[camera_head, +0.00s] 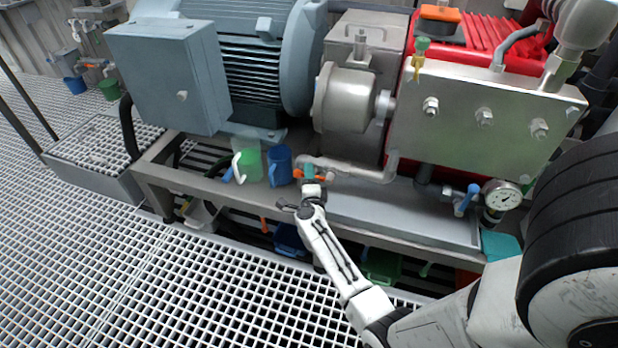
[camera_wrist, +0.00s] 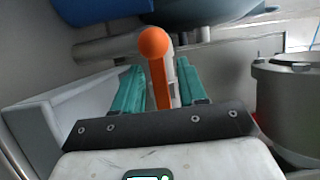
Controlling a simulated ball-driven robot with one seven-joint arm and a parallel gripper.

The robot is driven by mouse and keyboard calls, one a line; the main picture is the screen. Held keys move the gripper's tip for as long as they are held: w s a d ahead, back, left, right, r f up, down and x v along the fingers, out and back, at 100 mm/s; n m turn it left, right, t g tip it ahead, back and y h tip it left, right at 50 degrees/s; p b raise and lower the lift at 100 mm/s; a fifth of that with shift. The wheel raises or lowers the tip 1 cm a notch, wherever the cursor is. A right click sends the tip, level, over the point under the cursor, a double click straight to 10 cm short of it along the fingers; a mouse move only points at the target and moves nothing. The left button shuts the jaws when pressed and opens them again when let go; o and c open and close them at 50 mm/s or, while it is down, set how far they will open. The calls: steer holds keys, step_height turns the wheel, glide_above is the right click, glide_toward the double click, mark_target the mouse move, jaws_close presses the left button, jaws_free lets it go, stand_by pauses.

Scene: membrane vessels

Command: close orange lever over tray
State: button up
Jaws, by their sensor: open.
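The orange lever (camera_head: 326,175) shows on both sides of my gripper, on a pipe above the metal tray (camera_head: 420,218) at the front of the machine frame. In the wrist view the orange lever (camera_wrist: 158,75) has a round ball end and stands between the two teal fingers. My gripper (camera_head: 309,172) is open, with its fingers at the lever. The wrist view shows my gripper (camera_wrist: 160,85) with its fingers on either side of the lever. I cannot tell whether either finger touches it. Part of the lever and its valve is hidden.
A blue-handled valve (camera_head: 467,198) and a gauge (camera_head: 502,196) are at the right. Blue (camera_head: 290,240) and green (camera_head: 382,266) crates lie below.

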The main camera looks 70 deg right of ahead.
steer(key=shift+c, duration=0.3)
jaws_close()
stand_by(0.3)
